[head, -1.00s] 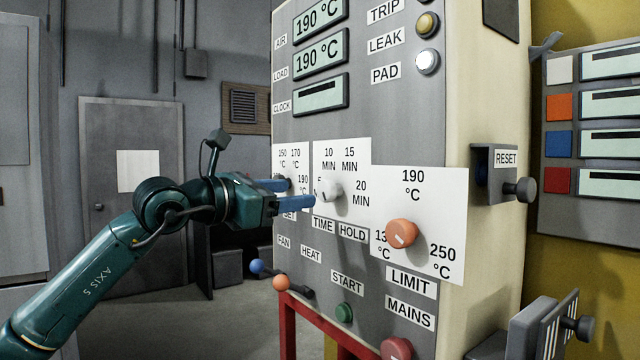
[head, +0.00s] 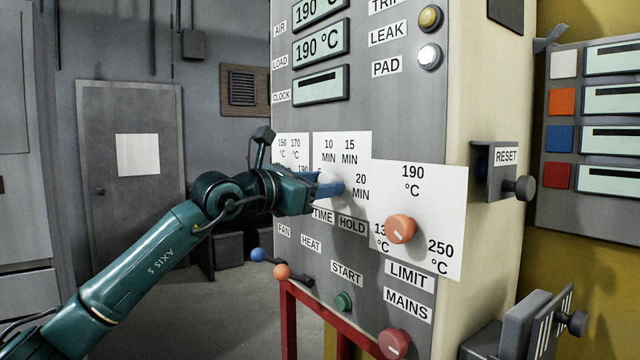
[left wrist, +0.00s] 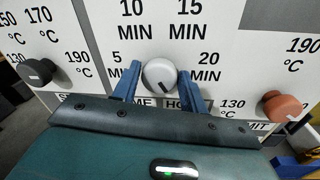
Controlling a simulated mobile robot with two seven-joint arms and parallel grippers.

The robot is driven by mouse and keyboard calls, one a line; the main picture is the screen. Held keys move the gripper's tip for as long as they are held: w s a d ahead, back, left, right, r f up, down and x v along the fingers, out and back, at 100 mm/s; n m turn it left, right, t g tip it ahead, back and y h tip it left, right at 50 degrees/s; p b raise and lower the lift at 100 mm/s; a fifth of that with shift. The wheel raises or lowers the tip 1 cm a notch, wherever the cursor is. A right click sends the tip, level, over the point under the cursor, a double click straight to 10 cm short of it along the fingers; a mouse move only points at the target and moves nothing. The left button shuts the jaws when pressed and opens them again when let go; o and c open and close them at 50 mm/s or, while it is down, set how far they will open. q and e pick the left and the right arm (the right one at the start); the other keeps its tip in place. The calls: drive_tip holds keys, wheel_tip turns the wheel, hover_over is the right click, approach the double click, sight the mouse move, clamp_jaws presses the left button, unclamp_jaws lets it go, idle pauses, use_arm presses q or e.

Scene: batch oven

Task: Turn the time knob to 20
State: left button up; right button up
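The time knob (left wrist: 159,74) is a round white knob with a dark mark on its lower face. It sits among the labels 5, 10, 15 and 20 MIN. The mark points low, not at the 20 MIN label. In the head view the knob (head: 331,184) is partly hidden by my fingers. My left gripper (head: 329,184) is at the panel, its blue fingers on either side of the knob. In the left wrist view the left gripper (left wrist: 160,77) looks open, with the fingertips close beside the knob; contact is unclear. My right gripper is not in view.
An orange knob (head: 400,229) stands to the right, and a dark temperature knob (left wrist: 37,72) to the left. Below are a green START button (head: 344,301), a red MAINS knob (head: 393,344) and a lever with blue and orange balls (head: 282,272).

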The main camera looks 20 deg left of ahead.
use_arm(q)
drive_tip(key=c, duration=0.6)
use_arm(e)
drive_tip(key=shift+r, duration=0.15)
use_arm(q)
drive_tip(key=n+b, duration=0.2)
drive_tip(key=n, duration=0.4)
drive_tip(key=shift+g, duration=0.3)
drive_tip(key=n, duration=0.5)
drive_tip(key=shift+a+r+g, duration=0.1)
drive_tip(key=shift+a+g, duration=0.05)
drive_tip(key=shift+g, duration=0.15)
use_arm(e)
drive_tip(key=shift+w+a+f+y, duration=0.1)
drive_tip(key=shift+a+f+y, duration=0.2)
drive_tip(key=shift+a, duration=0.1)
use_arm(q)
drive_tip(key=shift+w, duration=0.1)
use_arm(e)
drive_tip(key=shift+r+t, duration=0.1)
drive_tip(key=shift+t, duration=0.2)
